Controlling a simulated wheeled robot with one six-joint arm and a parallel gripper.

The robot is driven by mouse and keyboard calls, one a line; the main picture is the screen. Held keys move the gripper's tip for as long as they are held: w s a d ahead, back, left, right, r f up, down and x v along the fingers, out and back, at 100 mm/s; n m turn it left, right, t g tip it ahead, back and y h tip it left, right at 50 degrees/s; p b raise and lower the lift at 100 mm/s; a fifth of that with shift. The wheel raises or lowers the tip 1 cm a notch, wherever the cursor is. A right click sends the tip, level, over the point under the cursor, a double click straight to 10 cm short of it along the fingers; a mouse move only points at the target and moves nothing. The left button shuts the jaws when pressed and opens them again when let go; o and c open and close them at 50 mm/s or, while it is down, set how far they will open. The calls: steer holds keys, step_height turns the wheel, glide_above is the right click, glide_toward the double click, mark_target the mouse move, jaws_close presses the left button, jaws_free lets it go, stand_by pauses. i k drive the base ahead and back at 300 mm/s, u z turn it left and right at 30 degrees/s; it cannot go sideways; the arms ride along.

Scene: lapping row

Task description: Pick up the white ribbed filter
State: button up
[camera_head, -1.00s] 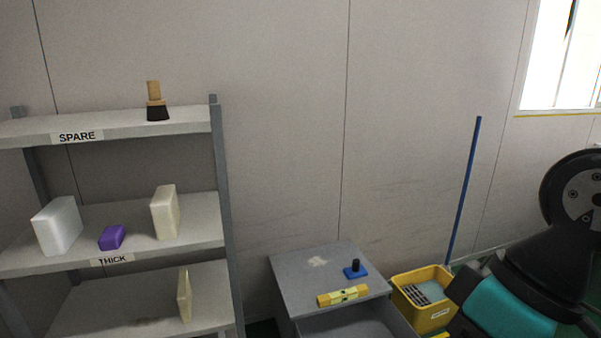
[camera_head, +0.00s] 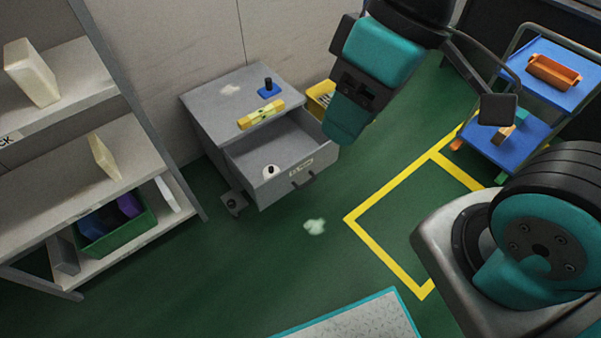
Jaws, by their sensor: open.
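A small white round piece with a dark middle (camera_head: 271,171) lies inside the open drawer of the grey cabinet (camera_head: 205,105). It may be the white ribbed filter, but it is too small here to make out ribs. My arm's teal and black links fill the upper middle and the right side, well apart from it. My gripper's fingers cannot be made out in the head view.
A yellow level (camera_head: 261,114) and a blue-based item (camera_head: 269,89) lie on the cabinet top. A shelf rack (camera_head: 135,150) stands at left with pale blocks and a green bin (camera_head: 120,237). A blue cart (camera_head: 570,82) is at right.

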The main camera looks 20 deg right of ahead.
mark_target(269, 171)
steer(key=z, duration=0.05)
steer(key=k, duration=0.55)
steer(key=u, duration=0.7)
steer(key=i, duration=0.45)
steer(key=u, duration=0.85)
steer(key=i, duration=1.45)
steer(key=z, duration=1.1)
steer(key=i, duration=0.6)
steer(key=z, duration=0.55)
